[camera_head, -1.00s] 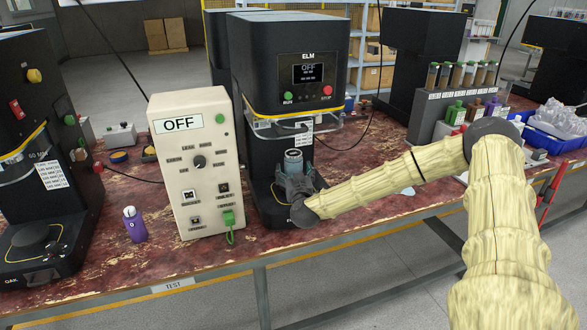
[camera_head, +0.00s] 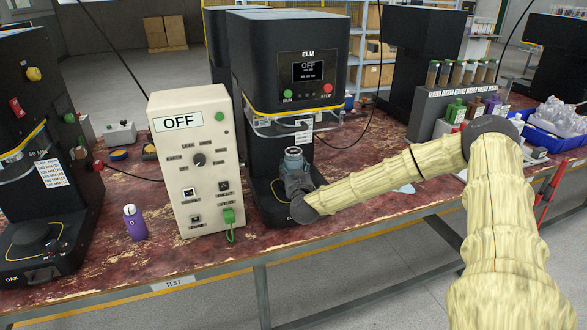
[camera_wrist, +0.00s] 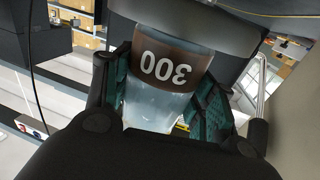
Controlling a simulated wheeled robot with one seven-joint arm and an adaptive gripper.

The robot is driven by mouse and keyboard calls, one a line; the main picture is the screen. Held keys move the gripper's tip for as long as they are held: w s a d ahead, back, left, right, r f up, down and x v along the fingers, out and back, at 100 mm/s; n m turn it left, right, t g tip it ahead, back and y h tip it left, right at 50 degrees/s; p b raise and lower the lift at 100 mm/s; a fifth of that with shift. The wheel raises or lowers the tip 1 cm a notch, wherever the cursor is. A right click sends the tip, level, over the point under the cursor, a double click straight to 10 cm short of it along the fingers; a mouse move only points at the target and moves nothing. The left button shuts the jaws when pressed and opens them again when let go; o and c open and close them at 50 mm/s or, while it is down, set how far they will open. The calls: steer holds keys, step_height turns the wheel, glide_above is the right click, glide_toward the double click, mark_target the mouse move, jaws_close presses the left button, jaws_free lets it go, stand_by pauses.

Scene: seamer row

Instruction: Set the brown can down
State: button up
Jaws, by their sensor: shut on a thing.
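The can (camera_wrist: 170,78) is between the fingers of my gripper (camera_wrist: 165,95) in the wrist view. It has a brown band with "300" appearing upside down and a pale, translucent part. A dark, round-edged part lies against or close to its brown end; I cannot tell whether they touch. In the head view, the grey-blue top of the can (camera_head: 293,158) shows above my gripper (camera_head: 294,180). The gripper is shut on the can at the front of the black ELM seamer (camera_head: 285,75), over its base.
A beige control box (camera_head: 195,160) reading OFF stands just left of the ELM seamer. A purple can (camera_head: 134,223) stands farther left, near the OAK seamer (camera_head: 40,235). Bottles and a blue tray (camera_head: 555,142) are at the right. The bench front right of the seamer is mostly clear.

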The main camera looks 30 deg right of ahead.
mark_target(293, 158)
steer(key=shift+r, duration=1.8)
steer(key=d+v, duration=0.1)
steer(key=v, duration=0.4)
steer(key=s+d+r+v, duration=0.1)
steer(key=v, duration=0.4)
steer(key=d+b+v, duration=0.1)
steer(key=v, duration=0.4)
steer(key=shift+s+a+r, duration=0.2)
steer(key=shift+s+r, duration=0.05)
steer(key=shift+s, duration=0.25)
